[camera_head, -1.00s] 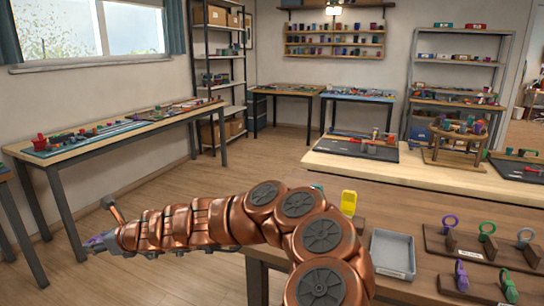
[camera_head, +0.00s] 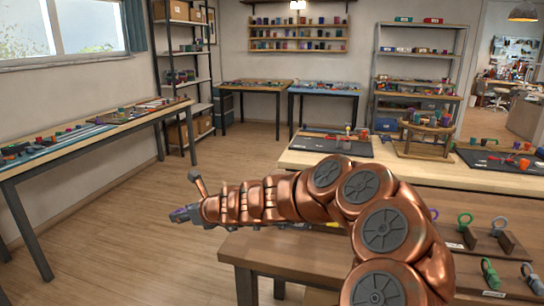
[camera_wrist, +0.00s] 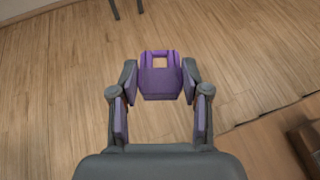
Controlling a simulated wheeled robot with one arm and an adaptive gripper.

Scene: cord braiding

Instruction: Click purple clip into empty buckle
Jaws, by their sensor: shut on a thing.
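My gripper (camera_wrist: 160,88) is shut on the purple clip (camera_wrist: 160,84), a blocky piece with a square opening at its far end. Its fingers hold the clip from both sides, above the wooden floor. In the head view my gripper (camera_head: 188,214) is at the left end of my copper arm, with the purple clip (camera_head: 177,211) showing small at its tip, away from the tables. At the lower right of the head view are a green piece (camera_head: 490,273) and a grey piece (camera_head: 531,276) in a front row. I cannot tell which piece is the empty buckle.
A brown rack with a green ring (camera_head: 464,220) and a grey ring (camera_head: 503,220) stands on the brown table (camera_head: 240,246) at right. My arm covers part of this table. A long side table (camera_head: 120,125) stands at left. Open floor (camera_head: 130,250) lies below my gripper.

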